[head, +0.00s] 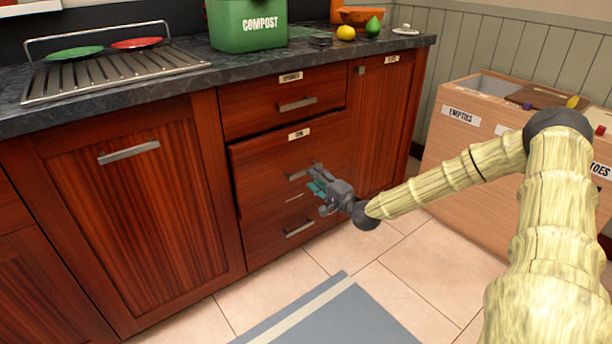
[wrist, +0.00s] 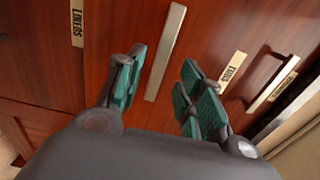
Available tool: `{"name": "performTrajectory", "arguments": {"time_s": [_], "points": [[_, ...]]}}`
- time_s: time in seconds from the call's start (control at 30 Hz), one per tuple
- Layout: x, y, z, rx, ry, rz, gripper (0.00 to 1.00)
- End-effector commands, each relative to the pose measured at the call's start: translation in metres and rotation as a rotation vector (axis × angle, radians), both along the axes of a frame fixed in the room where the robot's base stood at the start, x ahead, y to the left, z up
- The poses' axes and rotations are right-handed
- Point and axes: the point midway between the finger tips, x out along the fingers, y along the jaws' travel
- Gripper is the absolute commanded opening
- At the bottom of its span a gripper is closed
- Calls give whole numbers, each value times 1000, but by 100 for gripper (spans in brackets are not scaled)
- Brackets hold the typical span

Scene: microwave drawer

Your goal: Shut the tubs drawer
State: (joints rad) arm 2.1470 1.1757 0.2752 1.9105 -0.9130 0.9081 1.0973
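The tubs drawer (head: 258,170) is the middle of a stack of three red-brown wooden drawers. In the head view its front seems to stand slightly proud of the drawer above, with a dark line along its top edge. Its label (wrist: 233,72) reads TUBS in the wrist view. Its silver bar handle (wrist: 165,50) shows between my fingers there. My gripper (head: 316,188) is in front of the lower right of this drawer, with teal finger pads. In the wrist view its fingers (wrist: 164,72) are spread and hold nothing. Whether they touch the drawer I cannot tell.
The sponges drawer (head: 268,105) is above and the liners drawer (head: 262,232) below. Cabinet doors (head: 130,200) flank the stack. The countertop (head: 190,80) carries a dish rack and a green compost bin (head: 235,30). A wooden bin unit (head: 465,150) stands at right. A blue-grey mat (head: 340,318) lies on the floor.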

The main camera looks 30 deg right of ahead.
Motion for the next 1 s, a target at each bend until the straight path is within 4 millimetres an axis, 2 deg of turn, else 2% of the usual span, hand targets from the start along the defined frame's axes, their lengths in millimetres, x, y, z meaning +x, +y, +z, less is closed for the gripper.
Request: {"name": "performTrajectory", "arguments": {"time_s": [0.2,0.4,0.83,0.87,1.0], "points": [[32,3,-2,-2,-1,1,38],[52,4,-1,-1,0,0,38],[60,5,0,1,0,0,38],[60,5,0,1,0,0,34],[60,5,0,1,0,0,8]]}}
